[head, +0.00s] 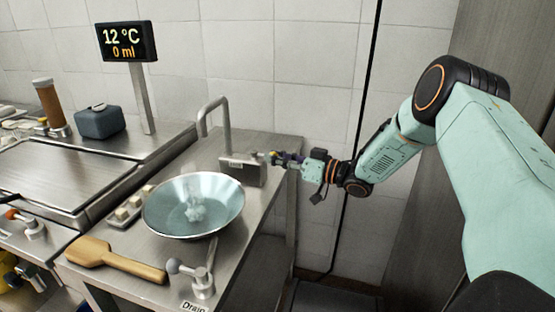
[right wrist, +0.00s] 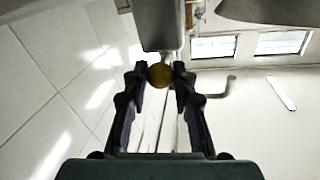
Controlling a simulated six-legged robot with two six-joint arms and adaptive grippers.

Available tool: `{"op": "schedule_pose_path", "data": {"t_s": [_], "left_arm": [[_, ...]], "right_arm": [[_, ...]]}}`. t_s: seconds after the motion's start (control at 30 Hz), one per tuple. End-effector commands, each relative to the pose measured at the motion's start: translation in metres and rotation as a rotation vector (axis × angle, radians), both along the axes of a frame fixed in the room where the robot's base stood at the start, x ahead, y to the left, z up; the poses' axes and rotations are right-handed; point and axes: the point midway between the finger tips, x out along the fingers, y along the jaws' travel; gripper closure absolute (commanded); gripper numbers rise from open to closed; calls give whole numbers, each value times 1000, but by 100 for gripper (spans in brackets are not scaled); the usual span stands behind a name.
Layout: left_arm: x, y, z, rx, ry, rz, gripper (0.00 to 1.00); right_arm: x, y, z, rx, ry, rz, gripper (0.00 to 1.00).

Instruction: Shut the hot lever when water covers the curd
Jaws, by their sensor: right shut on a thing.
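A grey tap box (head: 243,169) with a curved spout (head: 212,108) stands at the back of the steel counter. My right gripper (head: 276,158) is at the box's right side. In the right wrist view its fingers (right wrist: 160,82) are shut on a brass-coloured round lever knob (right wrist: 159,75) just below the grey box (right wrist: 160,25). No hot or cold mark is legible on it. A wide metal bowl (head: 155,224) in front of the tap holds pale bluish water with a whitish curd lump (head: 195,212). I cannot tell how fully it is covered. My left gripper is not in view.
A display (head: 126,42) on a post reads 12 °C and 0 ml. A tiled wall (head: 310,70) is behind.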

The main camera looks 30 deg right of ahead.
Motion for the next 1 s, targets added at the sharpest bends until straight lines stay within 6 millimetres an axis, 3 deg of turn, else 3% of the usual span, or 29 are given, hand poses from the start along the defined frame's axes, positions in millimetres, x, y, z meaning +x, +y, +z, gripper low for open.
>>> {"op": "schedule_pose_path", "data": {"t_s": [0.17, 0.2, 0.47, 1.0], "left_arm": [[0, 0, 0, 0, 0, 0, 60], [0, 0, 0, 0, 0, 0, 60], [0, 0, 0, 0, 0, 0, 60], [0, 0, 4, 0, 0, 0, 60]], "right_arm": [[1, -1, 2, 1, -5, -4, 100], [1, -1, 3, 1, -5, -4, 72], [0, -1, 1, 0, -3, -4, 50], [-3, 6, 2, 8, -4, -80, 50]]}}
